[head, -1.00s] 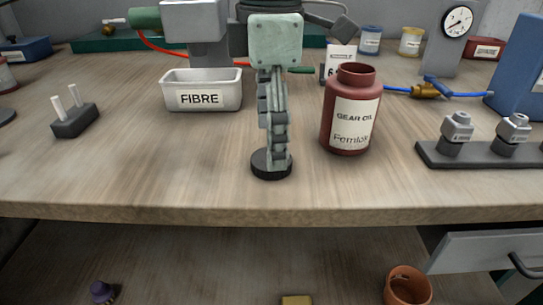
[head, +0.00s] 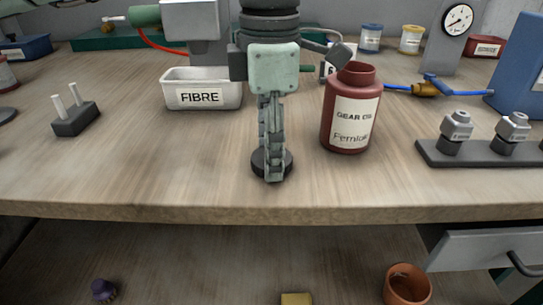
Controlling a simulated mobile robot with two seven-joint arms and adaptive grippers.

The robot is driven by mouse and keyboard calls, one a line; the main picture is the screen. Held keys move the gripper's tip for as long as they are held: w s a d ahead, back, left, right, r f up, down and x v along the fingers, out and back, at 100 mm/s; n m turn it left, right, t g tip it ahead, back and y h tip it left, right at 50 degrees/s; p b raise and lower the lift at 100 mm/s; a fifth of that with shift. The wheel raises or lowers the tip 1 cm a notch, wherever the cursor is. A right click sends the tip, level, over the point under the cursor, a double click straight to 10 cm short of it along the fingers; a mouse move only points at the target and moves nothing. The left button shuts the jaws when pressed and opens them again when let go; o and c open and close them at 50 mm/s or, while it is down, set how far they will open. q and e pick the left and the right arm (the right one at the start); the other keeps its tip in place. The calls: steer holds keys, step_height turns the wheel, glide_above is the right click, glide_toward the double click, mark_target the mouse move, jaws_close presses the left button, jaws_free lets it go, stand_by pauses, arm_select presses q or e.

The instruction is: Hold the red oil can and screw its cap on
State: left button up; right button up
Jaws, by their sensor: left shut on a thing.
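The red oil can (head: 351,108), labelled "GEAR OIL", stands upright on the workbench, right of centre in the head view. Its neck (head: 357,71) is bare, with no cap on it. A round black cap (head: 258,162) lies on the bench to the left of the can, near the front edge. My left gripper (head: 272,172) points down over the cap, its fingers shut on it. The fingers hide the middle of the cap. The gripper is apart from the can. My right gripper is not in view.
A white FIBRE tray (head: 200,88) stands behind and left of the cap. A dark block with two pegs (head: 75,117) is at the left. A rack with grey fittings (head: 480,154) is right of the can. The bench front (head: 170,180) is clear.

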arm_select(q)
steer(key=shift+r, duration=0.1)
steer(key=shift+r, duration=0.25)
steer(key=r, duration=0.3)
steer(key=shift+s+a+r+b, duration=0.1)
steer(key=shift+a+r+b, duration=0.15)
steer(key=shift+r+b, duration=0.1)
steer(key=s+a+r+b, duration=0.1)
steer(key=s+a+r, duration=0.5)
steer(key=s+a, duration=0.1)
steer(key=shift+a+r, duration=0.3)
steer(key=shift+a, duration=0.6)
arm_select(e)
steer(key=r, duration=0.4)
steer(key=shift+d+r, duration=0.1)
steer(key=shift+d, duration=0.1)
